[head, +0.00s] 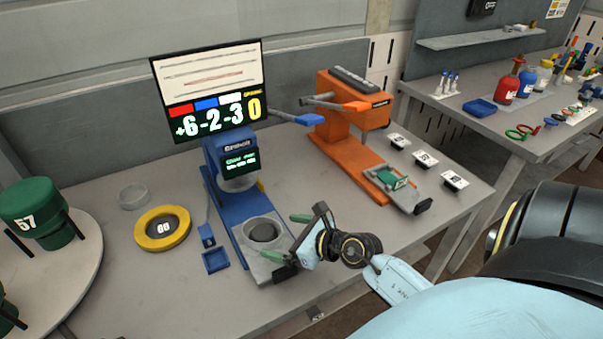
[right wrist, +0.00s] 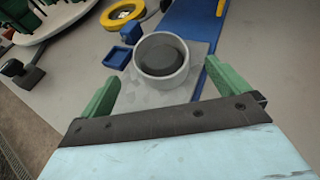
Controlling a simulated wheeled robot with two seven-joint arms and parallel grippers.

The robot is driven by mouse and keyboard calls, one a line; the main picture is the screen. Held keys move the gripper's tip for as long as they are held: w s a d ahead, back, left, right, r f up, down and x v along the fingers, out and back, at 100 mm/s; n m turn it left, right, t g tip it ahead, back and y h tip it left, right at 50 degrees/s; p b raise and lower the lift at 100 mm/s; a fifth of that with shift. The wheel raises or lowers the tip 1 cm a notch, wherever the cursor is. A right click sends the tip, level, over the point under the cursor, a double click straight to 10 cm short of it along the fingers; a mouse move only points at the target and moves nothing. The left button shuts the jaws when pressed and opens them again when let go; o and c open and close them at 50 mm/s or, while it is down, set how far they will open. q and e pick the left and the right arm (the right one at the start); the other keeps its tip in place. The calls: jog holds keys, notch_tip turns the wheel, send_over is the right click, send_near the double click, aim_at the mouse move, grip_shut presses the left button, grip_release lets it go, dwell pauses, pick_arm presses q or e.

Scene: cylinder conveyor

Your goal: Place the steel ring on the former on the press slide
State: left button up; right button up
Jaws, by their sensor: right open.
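The grey steel ring (head: 247,231) is on the slide (head: 266,270) of the blue press (head: 222,165), around the dark round former (head: 263,232). In the right wrist view the ring (right wrist: 142,68) encircles the former (right wrist: 165,55), whose top shows inside the rim. The ring looks level there. My right gripper (head: 287,238) is open, its green fingers apart at the front end of the slide. In the right wrist view the open gripper (right wrist: 165,90) has nothing between its fingertips, and the ring lies just beyond them. My left gripper is not in view.
A yellow ring marked 00 (head: 146,239), a clear dish (head: 132,204) and a small blue tray (head: 216,261) lie left of the press. An orange press (head: 335,125) stands to the right. A round table (head: 75,285) with green cylinders (head: 35,210) is far left.

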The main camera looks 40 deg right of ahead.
jog(key=shift+v, duration=2.65)
